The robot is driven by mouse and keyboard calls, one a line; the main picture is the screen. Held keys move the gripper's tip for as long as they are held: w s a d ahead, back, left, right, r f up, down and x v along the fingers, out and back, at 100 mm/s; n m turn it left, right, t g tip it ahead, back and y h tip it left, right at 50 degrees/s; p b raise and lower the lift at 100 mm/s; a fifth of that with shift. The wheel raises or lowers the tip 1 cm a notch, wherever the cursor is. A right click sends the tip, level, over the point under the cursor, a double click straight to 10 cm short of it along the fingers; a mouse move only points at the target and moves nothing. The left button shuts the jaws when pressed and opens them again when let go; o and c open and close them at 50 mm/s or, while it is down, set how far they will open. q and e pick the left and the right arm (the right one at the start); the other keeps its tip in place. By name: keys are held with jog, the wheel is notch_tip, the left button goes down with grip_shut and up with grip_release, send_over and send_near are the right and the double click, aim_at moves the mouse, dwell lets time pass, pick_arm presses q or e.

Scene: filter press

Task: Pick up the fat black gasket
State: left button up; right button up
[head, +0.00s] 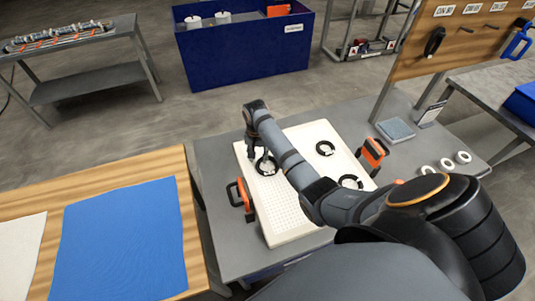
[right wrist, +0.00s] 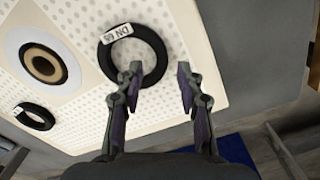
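A thick black ring gasket with a white "DN 65" label lies flat on the white perforated plate in the right wrist view (right wrist: 107,58). The plate (head: 243,165) also shows in the head view, with a black ring (head: 260,170) at my right gripper (head: 260,155). My right gripper is open and empty in the right wrist view (right wrist: 160,80). One finger overlaps the inner edge of the labelled ring in the picture, the other is past its outer edge; contact cannot be told. Two more black rings (head: 325,148) (head: 350,181) lie on the plate. My left gripper is out of view.
Orange-and-black handles (head: 372,152) (head: 241,194) stand at the plate's sides. White rings (head: 445,163) and a grey-blue pad (head: 395,130) lie on the grey table at right. A wooden table with a blue cloth (head: 120,235) is at left. A blue bin (head: 245,55) stands behind.

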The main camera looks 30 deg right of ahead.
aim_at(258, 163)
jog(key=f, duration=0.3)
jog(key=shift+w+f, duration=0.1)
jog(key=shift+w, duration=0.1)
grip_shut()
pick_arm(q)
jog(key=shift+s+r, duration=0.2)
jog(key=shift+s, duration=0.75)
pick_arm(e)
jog(key=shift+r, duration=0.5)
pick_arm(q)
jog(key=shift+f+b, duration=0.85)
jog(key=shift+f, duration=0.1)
pick_arm(e)
jog(key=s+d+r, duration=0.7)
jog(key=s+r, duration=0.5)
jog(key=shift+d, duration=0.15)
